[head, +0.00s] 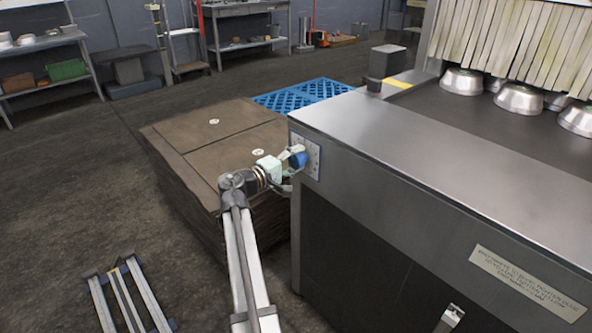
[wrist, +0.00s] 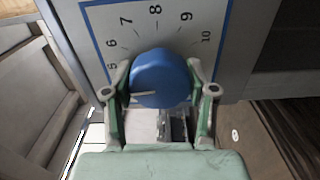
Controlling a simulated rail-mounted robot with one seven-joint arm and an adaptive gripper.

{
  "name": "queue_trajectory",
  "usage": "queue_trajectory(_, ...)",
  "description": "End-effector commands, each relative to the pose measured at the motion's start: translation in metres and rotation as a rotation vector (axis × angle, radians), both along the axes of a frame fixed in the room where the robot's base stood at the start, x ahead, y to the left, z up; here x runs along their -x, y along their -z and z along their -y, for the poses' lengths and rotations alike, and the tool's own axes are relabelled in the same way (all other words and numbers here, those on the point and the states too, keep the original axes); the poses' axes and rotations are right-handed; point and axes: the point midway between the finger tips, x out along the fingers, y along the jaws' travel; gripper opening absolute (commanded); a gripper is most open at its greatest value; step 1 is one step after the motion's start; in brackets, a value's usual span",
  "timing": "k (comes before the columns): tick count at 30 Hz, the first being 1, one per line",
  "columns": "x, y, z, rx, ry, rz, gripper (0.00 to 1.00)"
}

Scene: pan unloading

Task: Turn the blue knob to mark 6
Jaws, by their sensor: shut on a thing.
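The blue knob (head: 299,160) sits on a dial plate (head: 312,163) at the end of the grey machine. In the wrist view the knob (wrist: 161,75) is in the lower middle of the dial plate (wrist: 186,12), with 5 to 10 readable around it. A pale pointer line on the knob runs to its lower left edge, below the 5 and away from the 6. My gripper (wrist: 161,92) is shut on the knob, with one finger at each side. My left finger hides the dial's lower left. My gripper (head: 293,165) also shows at the knob in the head view.
The machine's flat top (head: 420,150) lies right of my arm, with metal pans (head: 519,98) before a strip curtain. A stack of brown boards (head: 185,160) stands close behind my gripper. A blue pallet (head: 300,93) lies beyond it.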

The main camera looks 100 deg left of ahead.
Motion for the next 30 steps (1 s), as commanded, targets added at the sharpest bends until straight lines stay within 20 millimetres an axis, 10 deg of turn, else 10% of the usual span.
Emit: queue_trajectory(30, -0.0011, -0.0033, -0.0018, -0.411, -0.002, -0.466, 0.22)
